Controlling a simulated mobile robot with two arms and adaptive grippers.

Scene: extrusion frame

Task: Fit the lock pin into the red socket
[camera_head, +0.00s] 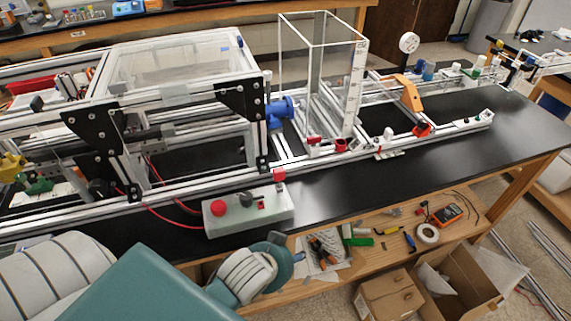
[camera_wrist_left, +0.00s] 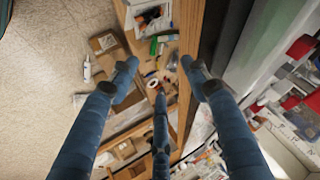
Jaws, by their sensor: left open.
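Small red fittings sit along the front rail of the frame in the head view. One is a red cup-like piece (camera_head: 341,145) below the clear tower, and another is a red ring-like piece (camera_head: 421,129) farther right. I cannot tell which is the red socket. The lock pin cannot be made out with certainty. My left gripper (camera_wrist_left: 160,76) shows in the left wrist view with three blue fingers spread, nothing between them. It points down past the bench edge. In the head view my left arm is at the lower left; its fingers are hidden.
A white control box (camera_head: 248,212) with a red button stands on the black bench top (camera_head: 340,185). A lower wooden shelf (camera_head: 385,263) holds tools, tape and a multimeter. Cardboard boxes (camera_head: 389,297) stand on the floor. The bench front right of the control box is clear.

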